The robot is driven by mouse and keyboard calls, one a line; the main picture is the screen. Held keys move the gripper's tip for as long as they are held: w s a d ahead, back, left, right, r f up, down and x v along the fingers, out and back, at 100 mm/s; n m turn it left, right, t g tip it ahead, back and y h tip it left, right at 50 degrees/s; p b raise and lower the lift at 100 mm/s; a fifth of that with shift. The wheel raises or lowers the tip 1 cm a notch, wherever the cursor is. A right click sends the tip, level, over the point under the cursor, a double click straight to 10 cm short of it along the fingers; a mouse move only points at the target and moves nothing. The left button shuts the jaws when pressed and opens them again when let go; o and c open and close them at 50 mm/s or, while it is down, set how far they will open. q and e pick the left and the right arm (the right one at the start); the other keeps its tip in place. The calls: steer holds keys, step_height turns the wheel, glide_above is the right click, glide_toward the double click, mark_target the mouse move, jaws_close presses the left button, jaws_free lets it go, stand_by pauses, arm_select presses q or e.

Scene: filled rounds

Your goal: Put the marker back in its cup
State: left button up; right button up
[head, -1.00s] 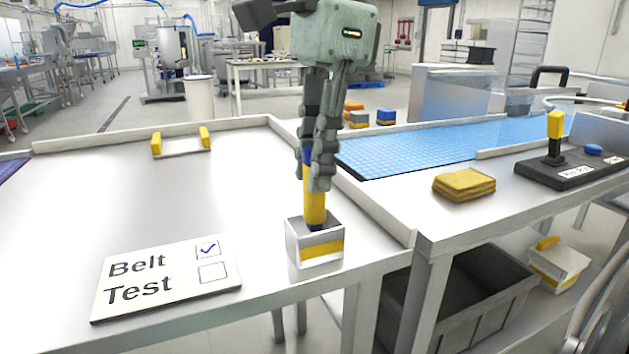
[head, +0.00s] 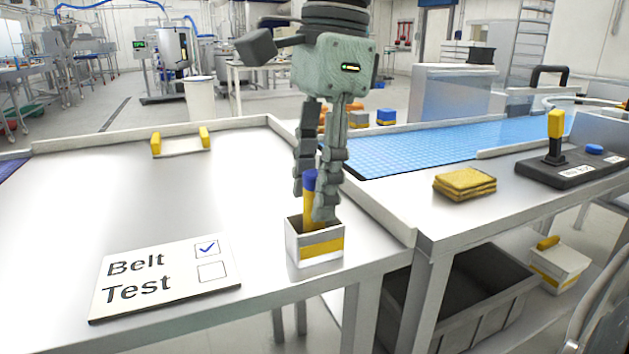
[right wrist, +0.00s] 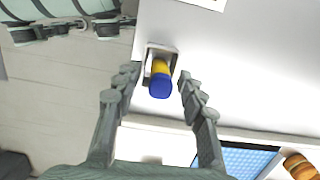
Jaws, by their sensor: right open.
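The marker (head: 309,207), yellow with a blue end, stands in the small white cup with a yellow band (head: 318,248) at the table's front right corner. Its blue end is up and it leans slightly; its lower part is hidden inside the cup. My right gripper (head: 320,205) is open, with its fingers around the marker's upper part just above the cup. In the right wrist view the marker (right wrist: 160,78) is between the spread fingers, with gaps on both sides, and the cup (right wrist: 150,56) is around its base. My left gripper is not in view.
A white board reading "Belt Test" (head: 220,288) with one ticked box lies left of the cup. A yellow-ended holder (head: 181,146) is at the table's back. To the right are a blue belt (head: 420,145), yellow cloths (head: 464,183) and a control box (head: 575,168). The table's middle is clear.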

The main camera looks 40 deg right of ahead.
steer(key=shift+r, duration=0.25)
arm_select(q)
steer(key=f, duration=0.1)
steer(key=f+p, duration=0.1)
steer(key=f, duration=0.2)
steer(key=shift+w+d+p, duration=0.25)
steer(key=shift+p, duration=0.05)
arm_select(e)
step_height(320, 180, up, 12)
steer(key=d, duration=0.1)
steer(key=shift+s+d, duration=0.15)
steer(key=shift+s, duration=0.1)
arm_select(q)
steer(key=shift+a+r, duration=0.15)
arm_select(e)
steer(key=shift+f, duration=0.1)
